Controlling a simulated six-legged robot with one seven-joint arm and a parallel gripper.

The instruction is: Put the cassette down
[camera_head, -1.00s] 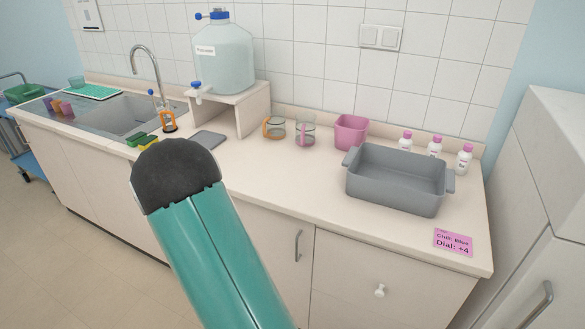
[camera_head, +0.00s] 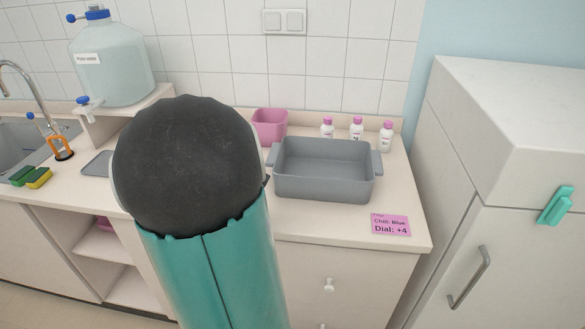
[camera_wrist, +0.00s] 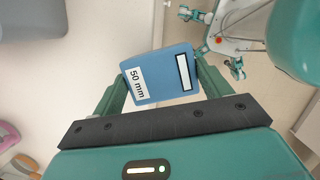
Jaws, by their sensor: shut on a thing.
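The cassette (camera_wrist: 160,75) is a blue block with a white "50 mm" label and a second white label with a dark outline. It shows only in the wrist view. My gripper (camera_wrist: 163,82) is shut on it, with one green finger at each side. The cassette is held off the floor, and nothing is seen touching it from below. In the head view my teal arm with its black rounded joint fills the middle, and the gripper and cassette are not seen there.
A grey basin (camera_head: 325,185) stands on the counter (camera_head: 320,222), beside a pink tub (camera_head: 270,126) and white bottles (camera_head: 357,128). A pink note (camera_head: 391,225) reads "Chill: Blue, Dial: +4". A white fridge-like cabinet (camera_head: 520,270) stands right, with a teal piece (camera_head: 555,205) on it.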

